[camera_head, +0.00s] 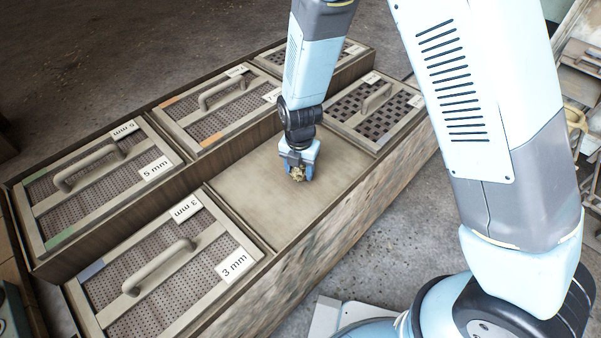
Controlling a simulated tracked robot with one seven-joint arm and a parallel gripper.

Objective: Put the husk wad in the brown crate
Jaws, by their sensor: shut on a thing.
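My gripper (299,169) points down over the bare beige panel in the middle of the long box. It is shut on a small, crumpled, tan-brown lump, the husk wad (298,175). The wad is at or just above the panel; I cannot tell whether it touches. The fingers partly hide it. I cannot make out a brown crate for certain in this view.
The long box holds several framed sieves with raised handles, such as the 3 mm sieve (165,270) at front left and the 5 mm sieve (95,185) behind it. The bare panel (262,200) around my gripper is clear. Concrete floor (375,255) lies in front.

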